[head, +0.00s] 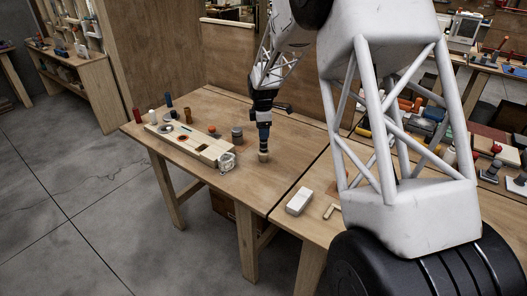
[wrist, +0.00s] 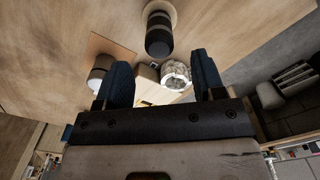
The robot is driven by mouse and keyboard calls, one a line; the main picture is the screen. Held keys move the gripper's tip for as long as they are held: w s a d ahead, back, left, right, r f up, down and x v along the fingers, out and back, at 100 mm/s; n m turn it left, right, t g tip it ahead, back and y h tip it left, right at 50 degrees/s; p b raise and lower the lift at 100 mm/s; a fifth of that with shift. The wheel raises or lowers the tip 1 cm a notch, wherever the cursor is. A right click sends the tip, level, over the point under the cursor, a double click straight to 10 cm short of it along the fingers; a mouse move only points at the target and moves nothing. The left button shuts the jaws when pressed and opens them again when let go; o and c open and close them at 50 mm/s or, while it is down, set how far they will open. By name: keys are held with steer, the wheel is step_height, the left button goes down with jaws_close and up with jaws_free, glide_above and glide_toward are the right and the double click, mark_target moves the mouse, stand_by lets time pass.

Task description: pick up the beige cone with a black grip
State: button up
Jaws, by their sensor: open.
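The beige cone with a black grip stands upright on the wooden table; in the head view its beige foot (head: 263,157) shows below the dark grip. In the wrist view its black grip (wrist: 159,36) points toward me, with the beige base behind it at the top. My gripper (wrist: 162,66) is open and empty, its two dark blue fingers spread, with the grip's near end at or just beyond the fingertips, roughly centred. In the head view my gripper (head: 264,116) is directly above the cone. The exact gap is unclear.
A long wooden block board (head: 175,141) lies left of the cone, with a clear glass-like piece (head: 227,162) at its near end. A grey cylinder (head: 237,135) stands close by. A white box (head: 299,201) lies on the neighbouring table. Bare table surrounds the cone's front.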

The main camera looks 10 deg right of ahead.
mark_target(264, 143)
steer(key=shift+f, duration=0.95)
steer(key=shift+d+f, duration=0.2)
steer(key=shift+f, duration=2.4)
jaws_close()
steer(key=shift+r, duration=0.15)
